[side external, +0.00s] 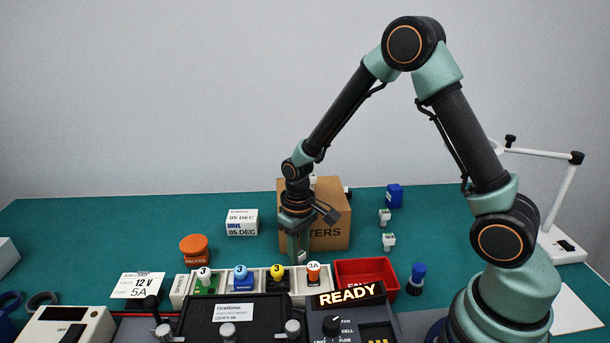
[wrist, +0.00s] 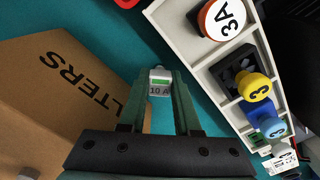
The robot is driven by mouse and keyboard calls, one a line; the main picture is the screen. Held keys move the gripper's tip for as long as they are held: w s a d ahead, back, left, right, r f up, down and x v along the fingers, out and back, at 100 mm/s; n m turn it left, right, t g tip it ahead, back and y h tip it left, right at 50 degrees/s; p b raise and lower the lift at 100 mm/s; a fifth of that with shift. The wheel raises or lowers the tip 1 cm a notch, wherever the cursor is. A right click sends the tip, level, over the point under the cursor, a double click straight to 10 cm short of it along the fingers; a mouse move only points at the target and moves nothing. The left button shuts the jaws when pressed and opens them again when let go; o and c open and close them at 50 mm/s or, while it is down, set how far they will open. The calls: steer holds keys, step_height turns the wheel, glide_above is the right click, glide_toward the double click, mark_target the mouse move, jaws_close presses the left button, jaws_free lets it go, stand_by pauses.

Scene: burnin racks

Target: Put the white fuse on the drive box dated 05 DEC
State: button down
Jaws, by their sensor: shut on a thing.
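The drive box (side external: 241,222) is a small white box with a blue "DRIVE" line and "05 DEC" on it, on the green mat left of my gripper in the side view. My gripper (side external: 298,253) is beside the front of the cardboard box. In the wrist view my gripper (wrist: 161,88) is shut on a white fuse (wrist: 159,75) with a green band and "10 A" marking. Two more small white pieces (side external: 384,216) (side external: 388,241) stand on the mat to the right.
A cardboard box (side external: 330,212) stands right behind my gripper. A white compartment rack (side external: 254,285) with coloured knobs lies in front. The mat left of the drive box is clear.

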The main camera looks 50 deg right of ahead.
steer(key=shift+f, duration=0.1)
steer(key=c, duration=0.6)
jaws_free()
step_height(320, 180, up, 11)
steer(key=s+r+t, duration=0.1)
steer(key=s+r, duration=0.2)
steer(key=r, duration=0.1)
steer(key=s+r+t, duration=0.2)
steer(key=s+r, duration=0.1)
steer(key=r, duration=0.1)
steer(key=s+r+t, duration=0.2)
steer(key=s+r, duration=0.2)
steer(key=shift+s+d, duration=0.1)
steer(key=shift+d, duration=0.1)
steer(key=shift+s+t, duration=0.15)
steer(key=shift+t, duration=0.15)
steer(key=shift+c, duration=0.8)
